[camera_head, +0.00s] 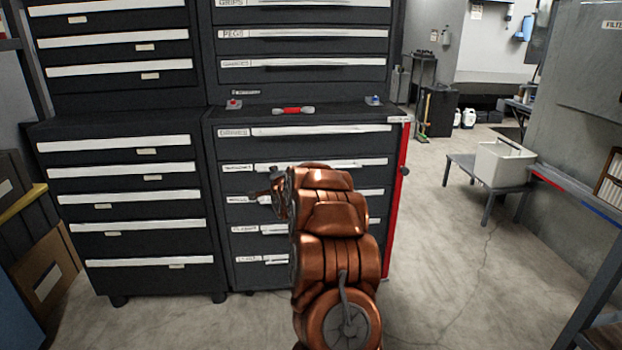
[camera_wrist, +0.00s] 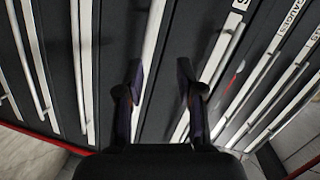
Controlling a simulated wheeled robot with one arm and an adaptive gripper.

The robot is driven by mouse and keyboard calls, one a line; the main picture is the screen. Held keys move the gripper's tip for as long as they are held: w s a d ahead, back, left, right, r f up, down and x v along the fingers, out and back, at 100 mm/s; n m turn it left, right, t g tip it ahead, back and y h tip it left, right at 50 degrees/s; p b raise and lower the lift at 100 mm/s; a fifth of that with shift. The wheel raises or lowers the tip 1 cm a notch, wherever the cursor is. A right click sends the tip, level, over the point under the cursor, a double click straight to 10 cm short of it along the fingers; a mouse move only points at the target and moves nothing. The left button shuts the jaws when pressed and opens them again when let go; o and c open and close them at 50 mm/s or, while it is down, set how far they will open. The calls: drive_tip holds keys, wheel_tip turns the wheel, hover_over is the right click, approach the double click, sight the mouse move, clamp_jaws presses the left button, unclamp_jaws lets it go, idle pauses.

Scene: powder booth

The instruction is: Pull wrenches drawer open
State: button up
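A dark tool cabinet (camera_head: 225,185) with several stacked drawers stands in front of me. Its drawers have long white handle strips and small white labels. All visible drawers look shut. In the wrist view, my gripper (camera_wrist: 160,75) is open, its two dark fingers apart in front of the drawer fronts. A white handle strip (camera_wrist: 152,45) runs beside the left finger; another strip (camera_wrist: 222,65) runs beside the right finger. Contact cannot be told. My copper arm hides part of the drawers in the head view.
A red-handled item (camera_head: 292,110) and small red and blue items lie on the cabinet's ledge. Another drawer cabinet (camera_head: 120,210) adjoins on the left. A low table (camera_head: 462,170) with a white bin (camera_head: 503,162) stands right. Floor between is clear.

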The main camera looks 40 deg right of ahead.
drive_tip(key=s+d+f+m+t+h+b, duration=0.1)
drive_tip(key=s+d+f+m+h+b, duration=0.15)
drive_tip(key=d, duration=0.45)
drive_tip(key=s+d+f+m+t+h+b, duration=0.1)
drive_tip(key=d+f+m+h, duration=0.15)
drive_tip(key=d, duration=0.45)
drive_tip(key=x, duration=0.5)
drive_tip(key=f+b+x, duration=0.1)
drive_tip(key=x, duration=0.1)
drive_tip(key=shift+w+d, duration=0.15)
drive_tip(key=shift+w, duration=0.15)
drive_tip(key=shift+w+d+r, duration=0.1)
drive_tip(key=shift+w+r, duration=0.05)
drive_tip(key=shift+c, duration=0.2)
clamp_jaws()
